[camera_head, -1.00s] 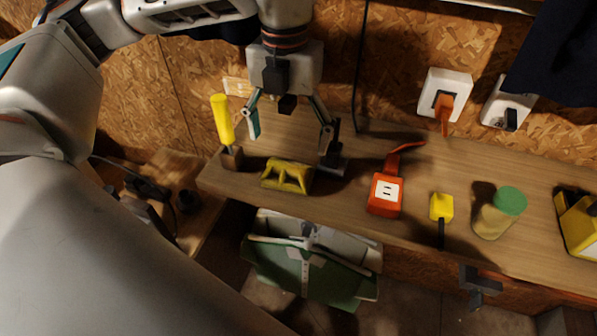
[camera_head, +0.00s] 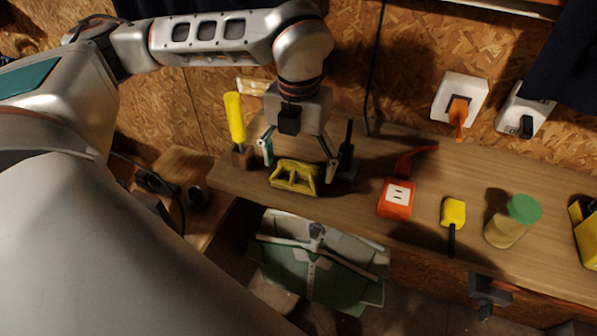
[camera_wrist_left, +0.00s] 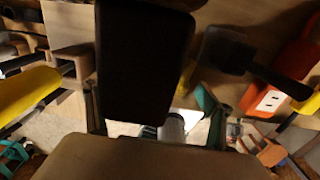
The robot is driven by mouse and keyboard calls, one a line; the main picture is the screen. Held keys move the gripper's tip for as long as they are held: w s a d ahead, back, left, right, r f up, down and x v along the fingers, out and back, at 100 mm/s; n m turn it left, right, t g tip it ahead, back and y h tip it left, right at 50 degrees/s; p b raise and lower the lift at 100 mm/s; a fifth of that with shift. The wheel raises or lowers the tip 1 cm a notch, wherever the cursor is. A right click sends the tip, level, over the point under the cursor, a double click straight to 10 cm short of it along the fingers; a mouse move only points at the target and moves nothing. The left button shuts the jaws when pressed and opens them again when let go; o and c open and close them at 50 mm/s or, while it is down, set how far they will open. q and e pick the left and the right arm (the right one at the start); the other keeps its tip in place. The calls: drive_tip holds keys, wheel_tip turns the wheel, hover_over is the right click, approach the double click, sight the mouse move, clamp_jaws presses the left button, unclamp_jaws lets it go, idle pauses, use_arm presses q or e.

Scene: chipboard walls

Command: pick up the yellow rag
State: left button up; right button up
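The yellow rag (camera_head: 295,177) appears as a folded, arched yellow shape on the wooden shelf, left of its middle. In the left wrist view my gripper mostly covers it; only a small yellow patch shows. My left gripper (camera_head: 300,164) is open above the rag. Its fingers are spread on either side of it, one at the left end and one at the right end. I cannot tell whether they touch it. In the left wrist view the dark gripper body (camera_wrist_left: 150,115) fills the middle. My right gripper is not in view.
A yellow-handled tool (camera_head: 235,118) stands in a block left of the gripper. A dark-handled tool (camera_head: 347,150) is close to the right finger. Further right are an orange device (camera_head: 396,198), a small yellow tool (camera_head: 453,213) and a green-lidded jar (camera_head: 512,222). The chipboard wall is behind.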

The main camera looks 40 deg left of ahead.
sight(299, 163)
use_arm(q)
drive_tip(key=c, duration=1)
drive_tip(key=shift+c, duration=0.2)
wheel_tip(299, 163, up, 20)
drive_tip(key=p, duration=0.2)
